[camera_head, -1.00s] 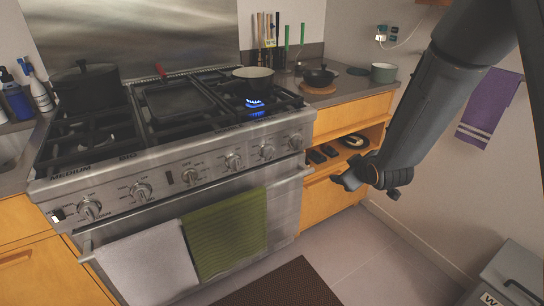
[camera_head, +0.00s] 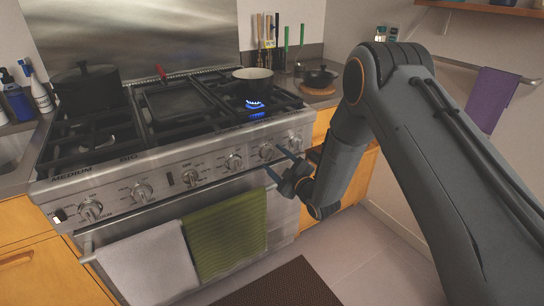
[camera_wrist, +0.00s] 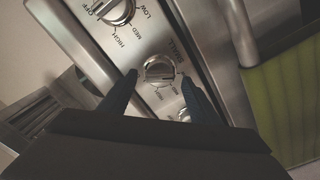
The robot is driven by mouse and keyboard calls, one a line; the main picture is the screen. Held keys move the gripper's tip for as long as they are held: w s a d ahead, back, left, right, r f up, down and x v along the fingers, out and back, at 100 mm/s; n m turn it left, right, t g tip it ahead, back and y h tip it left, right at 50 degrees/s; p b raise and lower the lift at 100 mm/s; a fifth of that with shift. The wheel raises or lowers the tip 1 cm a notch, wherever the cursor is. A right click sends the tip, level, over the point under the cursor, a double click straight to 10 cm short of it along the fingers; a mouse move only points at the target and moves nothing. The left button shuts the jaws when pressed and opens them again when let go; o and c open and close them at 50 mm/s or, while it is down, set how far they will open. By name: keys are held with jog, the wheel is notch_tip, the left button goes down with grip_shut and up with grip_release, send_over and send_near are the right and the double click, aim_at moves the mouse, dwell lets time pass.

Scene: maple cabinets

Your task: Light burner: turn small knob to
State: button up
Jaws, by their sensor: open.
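The small knob (camera_wrist: 160,72) is a round metal knob beside the printed word SMALL in the wrist view. My gripper (camera_wrist: 159,77) is open, with one dark fingertip on either side of that knob in the picture. I cannot tell whether the fingers touch it. In the head view my gripper (camera_head: 272,159) is in front of the right part of the stove's knob panel, near a knob (camera_head: 266,152). A blue flame (camera_head: 254,103) burns on the right side of the stove (camera_head: 160,160).
A black pot (camera_head: 88,90) is at the left. A white towel (camera_head: 150,264) and a green towel (camera_head: 226,234) hang on the oven handle below the panel. Another knob (camera_wrist: 114,10) is close in the wrist view.

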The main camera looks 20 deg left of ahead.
aim_at(269, 154)
jog(key=shift+x, duration=1.35)
jog(key=c, duration=1)
